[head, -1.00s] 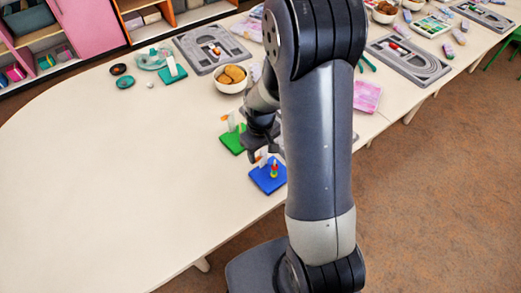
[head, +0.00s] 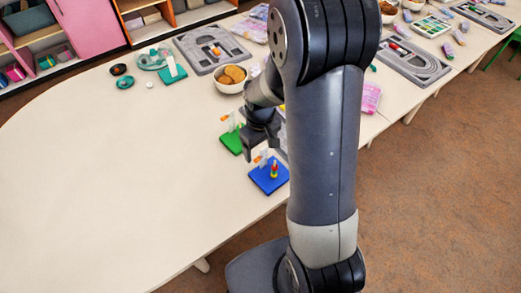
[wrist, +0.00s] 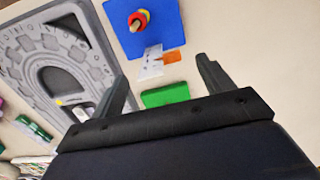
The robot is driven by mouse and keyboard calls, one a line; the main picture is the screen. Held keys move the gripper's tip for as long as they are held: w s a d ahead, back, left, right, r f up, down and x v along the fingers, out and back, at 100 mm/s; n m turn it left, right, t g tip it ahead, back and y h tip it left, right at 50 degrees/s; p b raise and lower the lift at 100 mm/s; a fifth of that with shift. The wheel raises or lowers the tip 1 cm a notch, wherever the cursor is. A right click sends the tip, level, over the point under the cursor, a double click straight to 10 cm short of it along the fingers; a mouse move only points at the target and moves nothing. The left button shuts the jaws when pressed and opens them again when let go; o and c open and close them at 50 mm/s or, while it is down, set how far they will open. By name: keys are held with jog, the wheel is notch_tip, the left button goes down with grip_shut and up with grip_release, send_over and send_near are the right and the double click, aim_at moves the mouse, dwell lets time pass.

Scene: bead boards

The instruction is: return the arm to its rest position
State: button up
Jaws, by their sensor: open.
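My gripper (wrist: 160,90) is open, with nothing between its two fingers in the wrist view. In the head view my gripper (head: 262,148) hangs above the table by the blue and green boards, partly hidden by my arm. The blue board (head: 270,178) carries a peg with red and yellow beads (head: 274,170) and a white card with an orange mark. In the wrist view the blue board (wrist: 165,25) lies beyond the fingers. The green board (head: 231,141) is partly behind my gripper, and in the wrist view (wrist: 165,96) only a strip of it shows.
A grey tray (wrist: 40,60) lies left of the blue board in the wrist view. A bowl of brown pieces (head: 230,88), a teal board (head: 174,74) and another grey tray (head: 190,47) stand farther back. The table's left part (head: 90,180) is clear.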

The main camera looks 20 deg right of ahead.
notch_tip(320, 180, up, 8)
jog(key=shift+r, duration=0.25)
notch_tip(320, 180, down, 10)
jog(key=shift+f+p, duration=0.1)
jog(key=shift+p, duration=0.3)
jog(key=shift+r, duration=0.25)
dwell(0.5)
